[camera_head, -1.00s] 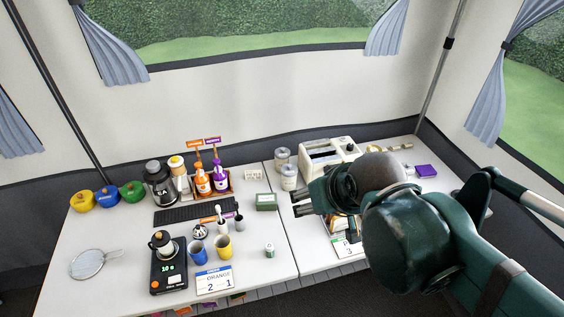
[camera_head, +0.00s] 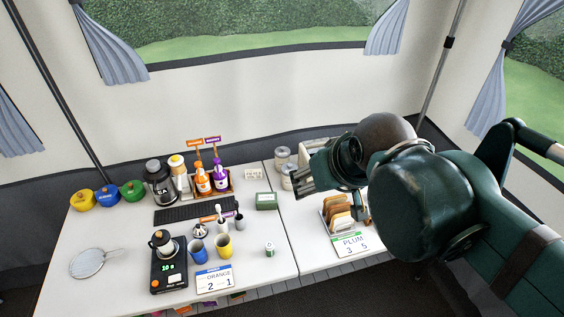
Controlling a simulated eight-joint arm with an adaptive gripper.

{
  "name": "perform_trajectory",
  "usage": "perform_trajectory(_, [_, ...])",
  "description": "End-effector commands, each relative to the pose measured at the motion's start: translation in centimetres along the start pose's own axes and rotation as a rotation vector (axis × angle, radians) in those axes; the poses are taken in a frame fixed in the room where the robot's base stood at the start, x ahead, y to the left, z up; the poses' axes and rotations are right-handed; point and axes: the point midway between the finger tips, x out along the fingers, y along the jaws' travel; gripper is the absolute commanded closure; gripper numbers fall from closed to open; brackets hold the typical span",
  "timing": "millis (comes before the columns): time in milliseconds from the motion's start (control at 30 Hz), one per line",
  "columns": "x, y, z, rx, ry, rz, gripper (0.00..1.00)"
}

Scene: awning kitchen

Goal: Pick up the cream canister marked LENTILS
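Two pale canisters stand at the back of the table near the seam: a rear canister (camera_head: 282,154) and a front canister (camera_head: 287,180). Their labels are too small to read, so I cannot tell which is marked LENTILS. My gripper (camera_head: 300,179) points left, its fingers just to the right of the front canister in the picture and overlapping its edge. The fingers look spread with nothing between them. Whether they touch the canister cannot be told. My wrist hides part of the table behind.
A toaster (camera_head: 318,146) is mostly hidden behind my arm. A rack of bread slices (camera_head: 339,212) stands below my wrist, with a PLUM card (camera_head: 350,244) in front. A green box (camera_head: 266,201) sits left of the gripper. A small jar (camera_head: 270,249) stands nearer the front.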

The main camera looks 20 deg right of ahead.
Motion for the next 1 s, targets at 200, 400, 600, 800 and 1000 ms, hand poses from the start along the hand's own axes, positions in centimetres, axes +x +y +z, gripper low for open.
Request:
perform_trajectory(200, [-0.2,0.2,-1.9,-0.05,-0.022,0.003,0.43])
perform_trajectory(400, [-0.3,0.4,-4.4,-0.118,-0.051,0.006,0.43])
perform_trajectory(600, [-0.1,0.8,-7.8,-0.213,-0.093,0.007,0.43])
perform_trajectory(800, [0.4,1.2,-11.2,-0.309,-0.134,0.005,0.43])
perform_trajectory(1000, [1.2,1.5,-14.5,-0.404,-0.176,-0.002,0.43])
